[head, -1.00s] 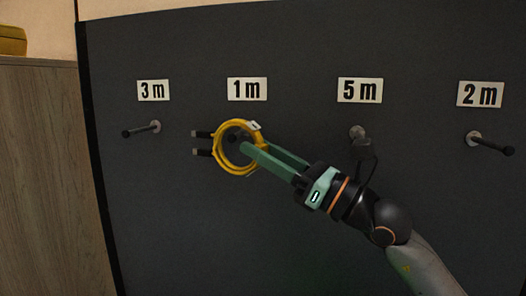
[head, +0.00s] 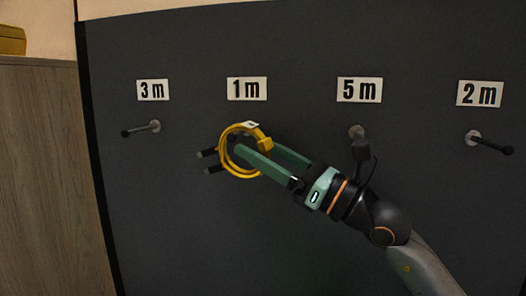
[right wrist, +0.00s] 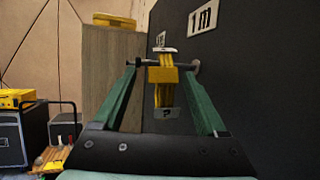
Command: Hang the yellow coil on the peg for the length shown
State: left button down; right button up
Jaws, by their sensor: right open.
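The yellow coil (head: 225,152) is at the peg under the 1 m sign (head: 247,89). In the right wrist view the coil (right wrist: 164,93) stands upright between my fingers, and the dark peg (right wrist: 144,63) appears to pass through it; the strap hides the crossing. My left gripper is out of view.
The dark board carries other pegs under 3 m (head: 140,129), 5 m (head: 356,131) and 2 m (head: 490,143). My right arm partly covers the 5 m peg. A wooden cabinet (head: 45,170) stands left of the board, with a yellow case (head: 12,40) on top.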

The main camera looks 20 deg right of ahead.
jog(key=shift+f, duration=0.1)
jog(key=shift+s+d+f+h, duration=0.2)
jog(key=shift+h, duration=0.1)
jog(key=b+v, duration=0.6)
jog(key=v, duration=0.5)
jog(key=shift+s+d, duration=0.25)
